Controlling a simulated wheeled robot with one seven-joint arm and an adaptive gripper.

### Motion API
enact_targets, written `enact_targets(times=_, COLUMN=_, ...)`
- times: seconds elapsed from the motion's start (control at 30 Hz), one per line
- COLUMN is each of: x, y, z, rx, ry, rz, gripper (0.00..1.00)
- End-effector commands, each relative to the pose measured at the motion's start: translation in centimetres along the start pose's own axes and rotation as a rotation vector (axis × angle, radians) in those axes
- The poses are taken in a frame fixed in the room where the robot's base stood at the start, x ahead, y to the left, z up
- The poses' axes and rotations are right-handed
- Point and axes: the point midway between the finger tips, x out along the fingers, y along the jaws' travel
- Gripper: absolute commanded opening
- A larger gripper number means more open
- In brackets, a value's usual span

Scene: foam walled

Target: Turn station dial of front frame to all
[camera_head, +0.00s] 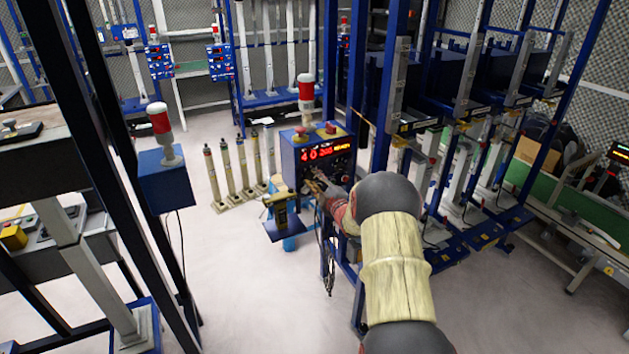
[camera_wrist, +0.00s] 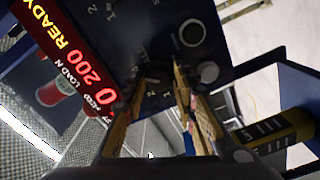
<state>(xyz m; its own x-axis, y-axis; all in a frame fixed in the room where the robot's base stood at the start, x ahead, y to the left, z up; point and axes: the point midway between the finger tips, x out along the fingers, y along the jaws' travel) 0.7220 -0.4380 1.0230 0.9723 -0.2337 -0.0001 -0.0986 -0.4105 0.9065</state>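The front frame's station box (camera_head: 300,155) is blue with a dark front panel and a lit red display (camera_head: 328,149) that includes READY. In the wrist view the panel is turned, and the display (camera_wrist: 85,70) shows 200 READY. A small dark dial (camera_wrist: 155,72) with number marks around it sits on the panel between my fingertips; its pointer setting is too dark to read. My gripper (camera_wrist: 157,80) has its tan fingers apart, either side of the dial; contact cannot be told. In the head view my gripper (camera_head: 316,186) is at the panel's lower part and partly covers it.
A red-and-white beacon (camera_head: 306,90) and a red button (camera_head: 330,128) top the box. Blue frame posts (camera_head: 385,90) stand close right of the box. Open floor (camera_head: 240,270) lies at left.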

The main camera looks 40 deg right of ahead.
Motion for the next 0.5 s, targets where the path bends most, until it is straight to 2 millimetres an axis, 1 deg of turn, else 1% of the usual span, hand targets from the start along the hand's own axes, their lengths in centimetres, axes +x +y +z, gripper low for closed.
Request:
enact_targets(times=0.07, x=-0.01, y=0.0, z=0.0, rx=0.0, ry=0.0, rz=0.0, gripper=0.22)
enact_targets(times=0.43, x=-0.02, y=-0.03, z=0.01, rx=0.0, ry=0.0, rz=-0.001, gripper=0.01)
enact_targets(times=0.5, x=-0.02, y=-0.04, z=0.02, rx=0.0, ry=0.0, rz=-0.001, gripper=0.0)
